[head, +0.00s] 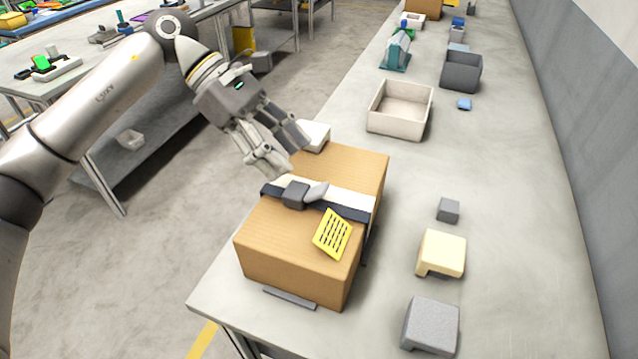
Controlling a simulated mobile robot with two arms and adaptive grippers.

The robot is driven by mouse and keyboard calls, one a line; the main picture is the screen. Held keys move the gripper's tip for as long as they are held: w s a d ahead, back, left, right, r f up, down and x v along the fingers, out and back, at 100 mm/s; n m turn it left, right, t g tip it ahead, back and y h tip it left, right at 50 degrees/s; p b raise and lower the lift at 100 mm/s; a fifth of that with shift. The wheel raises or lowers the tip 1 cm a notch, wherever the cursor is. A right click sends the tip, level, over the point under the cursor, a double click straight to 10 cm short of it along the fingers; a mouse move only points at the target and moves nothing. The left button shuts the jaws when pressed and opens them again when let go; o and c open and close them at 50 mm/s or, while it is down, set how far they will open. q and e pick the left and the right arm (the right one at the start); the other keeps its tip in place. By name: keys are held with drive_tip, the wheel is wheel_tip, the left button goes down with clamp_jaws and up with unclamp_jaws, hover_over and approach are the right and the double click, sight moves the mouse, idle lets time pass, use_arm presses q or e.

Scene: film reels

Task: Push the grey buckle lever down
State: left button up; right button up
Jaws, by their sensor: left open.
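A cardboard box (285,243) sits on the near end of the long grey table. A dark strap (343,213) runs across its top, with a dark grey buckle (294,194) on it. My left gripper (276,163) is open and empty, just above and behind the buckle, and looks apart from the lever. My right gripper is not in view.
A yellow label (333,234) lies on the box top. A white block (313,134) stands behind the box. Grey (431,325) and cream (441,253) blocks lie to the right. An open beige bin (400,110) stands farther back. The table between box and blocks is clear.

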sight(319, 188)
use_arm(q)
drive_tip(key=p+x, duration=0.1)
drive_tip(key=x, duration=0.7)
drive_tip(key=shift+c, duration=0.3)
